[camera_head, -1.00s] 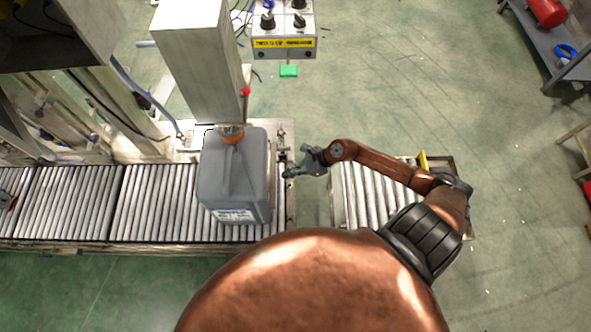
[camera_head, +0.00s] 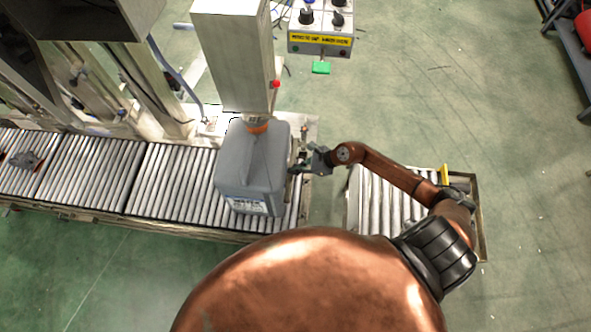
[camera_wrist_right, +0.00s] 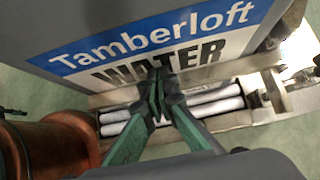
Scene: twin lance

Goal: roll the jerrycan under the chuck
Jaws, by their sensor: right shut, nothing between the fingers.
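The grey jerrycan (camera_head: 262,165) stands upright on the roller conveyor. Its orange cap (camera_head: 258,127) sits just below the lower end of the metal column (camera_head: 235,60). The chuck itself cannot be made out there. My right gripper (camera_head: 296,168) is at the jerrycan's right side, its tips at or very near the wall; contact cannot be told. In the wrist view the green-fingered gripper (camera_wrist_right: 158,85) is shut and empty, in front of the jerrycan's blue and white label (camera_wrist_right: 150,45). My left gripper is not in view.
The roller conveyor (camera_head: 175,185) runs to the left, with a small dark object (camera_head: 25,160) on its far rollers. A gap separates it from a second roller section (camera_head: 385,203) at right. A control box (camera_head: 320,25) hangs at the top. Open floor lies at right.

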